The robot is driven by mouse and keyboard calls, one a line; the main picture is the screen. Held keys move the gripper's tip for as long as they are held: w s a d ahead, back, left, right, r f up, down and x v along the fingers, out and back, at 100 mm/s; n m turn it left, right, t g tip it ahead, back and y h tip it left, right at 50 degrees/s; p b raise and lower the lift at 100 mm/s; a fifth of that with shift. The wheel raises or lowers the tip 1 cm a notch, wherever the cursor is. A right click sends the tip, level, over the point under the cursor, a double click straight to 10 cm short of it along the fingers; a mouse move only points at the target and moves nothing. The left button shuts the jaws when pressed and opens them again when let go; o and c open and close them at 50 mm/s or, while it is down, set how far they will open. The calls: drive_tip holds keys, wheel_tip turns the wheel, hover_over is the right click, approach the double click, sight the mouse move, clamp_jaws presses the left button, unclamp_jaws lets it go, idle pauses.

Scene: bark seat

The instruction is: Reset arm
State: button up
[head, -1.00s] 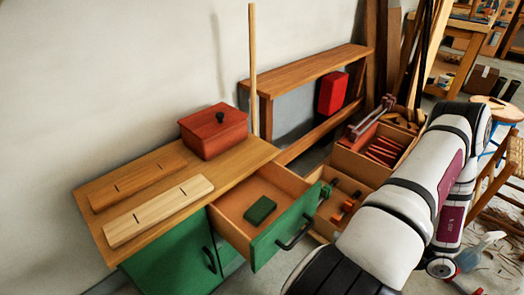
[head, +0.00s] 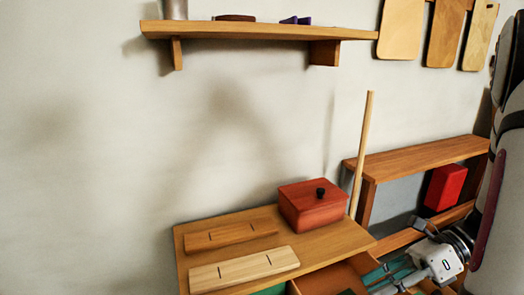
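My arm stands at the right edge in the head view. Its wrist bends down to my gripper (head: 388,280) at the lower right, by the green-fronted open drawer (head: 335,280). The fingers are small and partly cut off by the lower edge, so I cannot tell whether they are open or shut. The drawer belongs to a wooden-topped cabinet (head: 345,238). The drawer's inside shows only in part.
A red lidded box (head: 312,205) and two slotted wooden boards (head: 243,270) (head: 230,234) sit on the cabinet top. A tall stick (head: 362,150) stands behind. A wall shelf (head: 250,30) hangs above. A low bench (head: 420,158) and a red block (head: 445,187) are at right.

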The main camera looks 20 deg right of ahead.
drive_tip(key=s+a+r+n+g+h, duration=0.1)
drive_tip(key=a+r+n+g+h, duration=0.1)
drive_tip(key=a+r+n, duration=0.3)
drive_tip(key=s+a+r+n+g+h, duration=0.2)
drive_tip(key=a+n+g, duration=0.1)
drive_tip(key=a+n, duration=0.35)
drive_tip(key=s+a+r+n+t+h, duration=0.3)
drive_tip(key=s+n+h, duration=0.55)
drive_tip(key=n, duration=0.75)
wheel_tip(320, 180, up, 30)
drive_tip(key=t+p, duration=0.3)
drive_tip(key=p, duration=2.4)
drive_tip(key=shift+s+a+f, duration=0.25)
drive_tip(key=shift+a, duration=0.15)
